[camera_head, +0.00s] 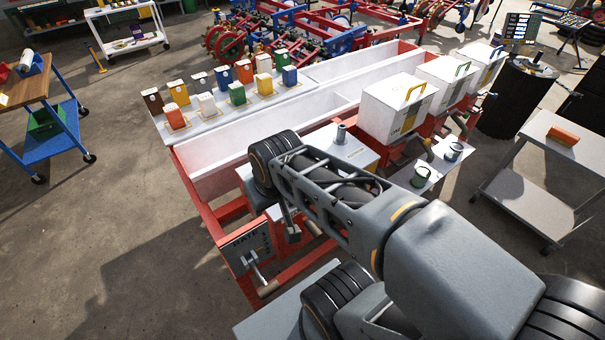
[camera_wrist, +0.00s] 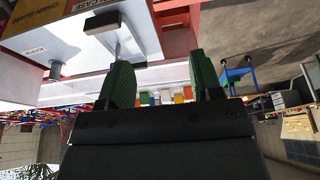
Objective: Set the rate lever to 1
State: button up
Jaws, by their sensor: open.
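The rate plate (camera_head: 246,246) is a dark panel marked RATE on the front of the red frame in the head view. The rate lever (camera_head: 255,272) is a pale metal arm on it, ending in a tan grip (camera_head: 268,288) at the lower right. The scale marks are too small to read, so its setting cannot be told.
A release lever (camera_wrist: 103,21) shows beyond the fingers in the wrist view. White hoppers (camera_head: 397,107) stand along the red frame. Several coloured packets (camera_head: 236,94) stand on the pale board behind the trough. The floor left of the plate is clear.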

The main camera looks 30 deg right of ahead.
aim_at(270, 289)
jog(key=z, duration=0.45)
jog(key=k, duration=1.1)
jog(key=u, duration=0.2)
jog(key=i, duration=0.55)
jog(key=z, duration=1.3)
jog(key=k, duration=0.85)
jog(key=u, duration=1.9)
